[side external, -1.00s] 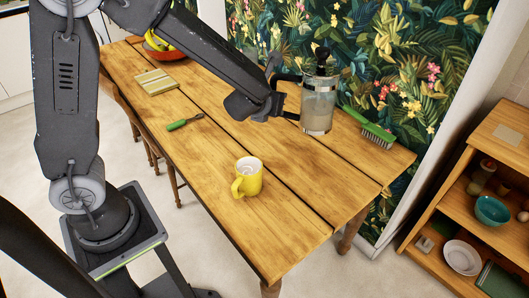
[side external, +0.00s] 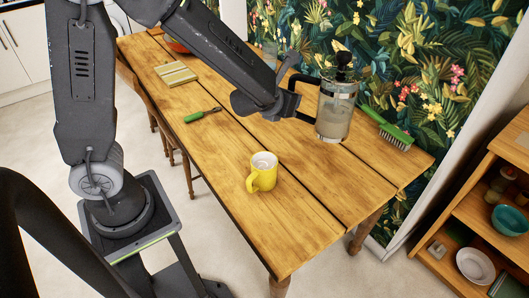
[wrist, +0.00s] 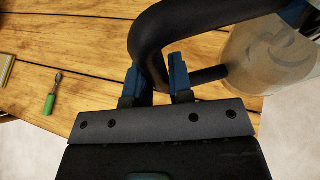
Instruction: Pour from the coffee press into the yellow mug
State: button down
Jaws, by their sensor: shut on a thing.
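The coffee press (side external: 335,113), a clear glass cylinder with a dark knob on top, is upright or nearly so over the far right part of the table. It holds a pale, cloudy content. My gripper (side external: 288,103) is shut on its black handle, left of the glass. In the wrist view the handle (wrist: 150,42) passes between my gripper's blue fingers (wrist: 157,80), and the glass (wrist: 268,55) is cut off at the right. The yellow mug (side external: 261,181) stands upright on the table, nearer the camera and left of the press. I cannot tell whether the press base touches the table.
The wooden table (side external: 215,150) is clear around the mug. A green brush (side external: 388,128) lies right of the press. A green-handled tool (side external: 202,115) and a striped board (side external: 175,74) lie further left. A patterned wall (side external: 400,60) stands close behind the press.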

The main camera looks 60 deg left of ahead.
jog(key=shift+d+f+y, duration=0.15)
jog(key=shift+d+y, duration=0.05)
jog(key=shift+y, duration=0.1)
jog(key=s+d+f+n+g+y, duration=0.3)
jog(key=s+f+n+g+y, duration=0.1)
jog(key=s+n, duration=0.2)
jog(key=s+d+f+n+g+y, duration=0.3)
jog(key=s+f+n+g, duration=0.2)
jog(key=s+n, duration=0.1)
jog(key=shift+s+d+y, duration=0.15)
jog(key=shift+s+y, duration=0.25)
jog(key=shift+s, duration=0.5)
jog(key=shift+f, duration=0.1)
